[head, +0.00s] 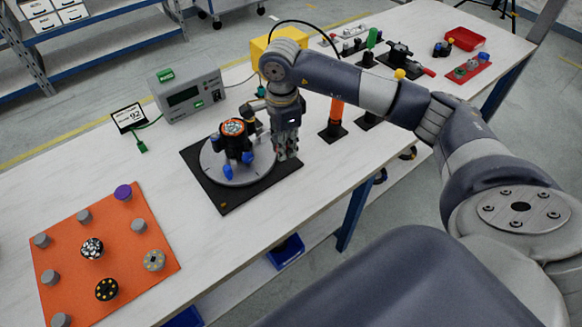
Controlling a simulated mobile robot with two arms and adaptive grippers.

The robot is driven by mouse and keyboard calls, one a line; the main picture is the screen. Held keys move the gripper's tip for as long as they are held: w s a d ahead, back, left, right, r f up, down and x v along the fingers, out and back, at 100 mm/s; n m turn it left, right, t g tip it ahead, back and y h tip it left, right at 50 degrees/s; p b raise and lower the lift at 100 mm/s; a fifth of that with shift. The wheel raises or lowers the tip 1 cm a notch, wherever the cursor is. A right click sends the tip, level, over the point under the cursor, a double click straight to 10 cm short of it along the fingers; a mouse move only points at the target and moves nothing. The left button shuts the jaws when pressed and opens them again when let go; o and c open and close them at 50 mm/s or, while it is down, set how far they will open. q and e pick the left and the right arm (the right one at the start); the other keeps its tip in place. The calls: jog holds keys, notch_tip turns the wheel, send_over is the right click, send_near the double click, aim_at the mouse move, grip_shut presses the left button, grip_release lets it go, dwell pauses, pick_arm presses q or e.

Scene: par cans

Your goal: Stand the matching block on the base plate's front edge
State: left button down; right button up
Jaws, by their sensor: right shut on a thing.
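The black square base plate (224,203) lies on the bench and carries a round grey disc (211,164). On the disc stands a black can-like unit (233,143) with an orange ring on top and blue parts low at its front. My right gripper (285,153) points down over the right part of the plate, to the right of the unit. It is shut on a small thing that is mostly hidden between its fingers. I cannot tell that thing's colour or whether it touches the plate. My left gripper is not in view.
An orange mat (72,263) with grey cylinders, a purple cylinder (123,192) and patterned discs lies front left. A grey meter box (189,94) and a small display (129,117) stand behind the plate. An orange post (336,112) stands right of my gripper. Bare bench separates mat and plate.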

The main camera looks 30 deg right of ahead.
jog(key=w+d+m, duration=0.1)
jog(key=d+m, duration=0.2)
jog(key=m, duration=0.3)
send_over(292, 167)
notch_tip(292, 167, down, 5)
jog(key=shift+p, duration=0.4)
jog(key=shift+f+p, duration=0.35)
jog(key=shift+f, duration=1.75)
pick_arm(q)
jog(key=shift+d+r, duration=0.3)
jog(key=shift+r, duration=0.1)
pick_arm(e)
jog(key=o, duration=0.8)
jog(key=shift+o, duration=0.2)
